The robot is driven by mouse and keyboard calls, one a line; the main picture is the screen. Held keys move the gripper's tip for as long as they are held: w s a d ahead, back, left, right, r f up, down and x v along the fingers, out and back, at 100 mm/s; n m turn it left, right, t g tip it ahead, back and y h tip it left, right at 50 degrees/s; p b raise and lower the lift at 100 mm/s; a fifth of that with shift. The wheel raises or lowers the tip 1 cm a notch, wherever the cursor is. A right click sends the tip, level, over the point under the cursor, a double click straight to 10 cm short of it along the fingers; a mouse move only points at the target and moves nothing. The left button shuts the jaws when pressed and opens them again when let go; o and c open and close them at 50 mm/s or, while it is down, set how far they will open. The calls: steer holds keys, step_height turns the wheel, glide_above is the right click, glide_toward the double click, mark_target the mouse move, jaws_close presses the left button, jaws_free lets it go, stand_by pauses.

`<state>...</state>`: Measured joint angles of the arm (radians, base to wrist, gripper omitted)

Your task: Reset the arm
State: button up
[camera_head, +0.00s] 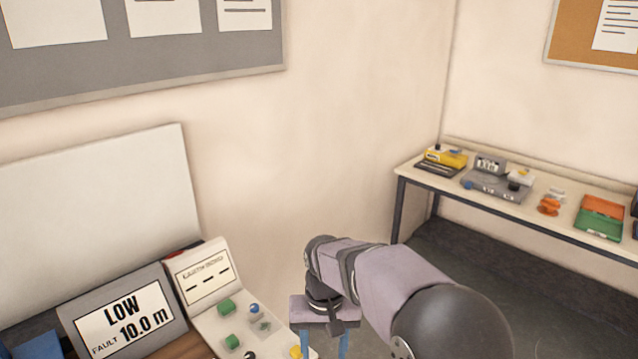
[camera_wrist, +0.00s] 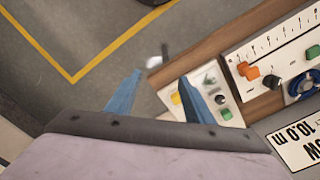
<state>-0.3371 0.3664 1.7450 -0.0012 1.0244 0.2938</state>
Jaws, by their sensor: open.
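My gripper (camera_head: 322,344) hangs at the bottom middle of the head view, with its two blue fingers apart and pointing down. In the wrist view my gripper (camera_wrist: 160,78) is open, and I see nothing held between its fingers. A small panel with green, blue and yellow buttons (camera_head: 250,325) stands just left of my gripper in the head view. In the wrist view part of this panel (camera_wrist: 228,108) shows beside and behind the right finger. A small white and dark object (camera_wrist: 156,60) shows beyond the fingertips, too blurred to name.
A display (camera_head: 128,322) reading "LOW" and "10.0 m" stands at the lower left. A slider panel (camera_wrist: 275,55) on a wooden bench (camera_wrist: 215,50) lies right in the wrist view. A side table (camera_head: 550,222) with several devices stands far right. Grey floor with a yellow line (camera_wrist: 105,50) is clear.

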steer(key=s+d+f, duration=0.2)
steer(key=s+d, duration=0.5)
steer(key=s, duration=0.1)
steer(key=s+d+f, duration=0.2)
steer(key=s+d, duration=0.5)
steer(key=s, duration=0.2)
steer(key=shift+s+f+m, duration=0.25)
steer(key=shift+m, duration=0.05)
